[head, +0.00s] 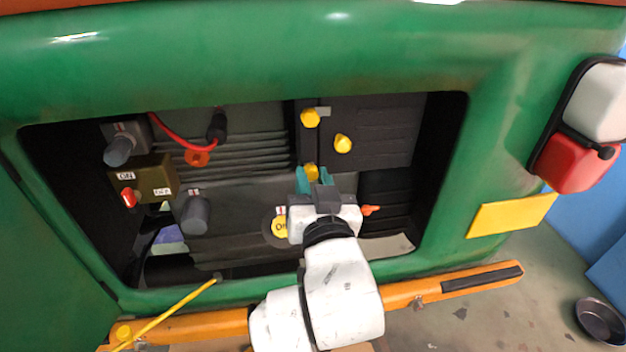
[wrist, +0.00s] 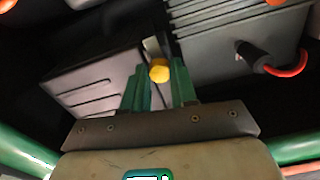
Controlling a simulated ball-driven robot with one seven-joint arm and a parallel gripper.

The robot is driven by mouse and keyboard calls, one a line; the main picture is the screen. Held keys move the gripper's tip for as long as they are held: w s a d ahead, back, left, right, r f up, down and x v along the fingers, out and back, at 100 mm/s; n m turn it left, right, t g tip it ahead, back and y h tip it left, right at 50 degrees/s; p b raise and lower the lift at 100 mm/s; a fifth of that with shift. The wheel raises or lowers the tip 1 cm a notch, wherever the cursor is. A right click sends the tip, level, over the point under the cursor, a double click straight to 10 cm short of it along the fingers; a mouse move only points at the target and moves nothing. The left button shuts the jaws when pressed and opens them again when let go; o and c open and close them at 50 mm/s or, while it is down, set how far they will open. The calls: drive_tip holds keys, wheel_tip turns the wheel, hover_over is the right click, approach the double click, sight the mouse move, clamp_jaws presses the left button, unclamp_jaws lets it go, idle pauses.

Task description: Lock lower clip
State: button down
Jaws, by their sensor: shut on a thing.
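The lower clip's yellow knob (head: 312,170) sits on the dark vertical strip inside the green rickshaw's open bay, and my gripper (head: 315,180) reaches it from below. The teal fingers are shut on the knob. In the wrist view the yellow knob (wrist: 159,70) lies between the tips of my gripper (wrist: 160,78). My fingers partly cover the clip in the head view, and its exact angle cannot be told. An upper yellow knob (head: 310,117) is higher on the same strip, beside a small grey tab. Another yellow knob (head: 343,144) is to its lower right.
The green bay frame (head: 445,180) surrounds my arm. Left of the gripper are a brown ON/OFF box (head: 157,180), a grey cylindrical knob (head: 195,215) and a red cable (head: 170,137). An orange lever (head: 370,210) is just right of my wrist. An orange bar (head: 430,290) crosses below.

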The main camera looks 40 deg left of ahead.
drive_tip(key=n, duration=0.4)
drive_tip(key=shift+n+p, duration=0.4)
drive_tip(key=n+p, duration=0.1)
drive_tip(key=n, duration=0.3)
drive_tip(key=n+p, duration=0.1)
drive_tip(key=n, duration=0.4)
drive_tip(key=shift+n, duration=0.4)
drive_tip(key=shift+n+p, duration=0.45)
drive_tip(key=shift+n, duration=0.95)
drive_tip(key=shift+f, duration=0.1)
drive_tip(key=c, duration=0.9)
unclamp_jaws()
drive_tip(key=b+v, duration=0.1)
drive_tip(key=v, duration=0.9)
drive_tip(key=shift+s+d+b, duration=0.25)
drive_tip(key=shift+s+b, duration=0.1)
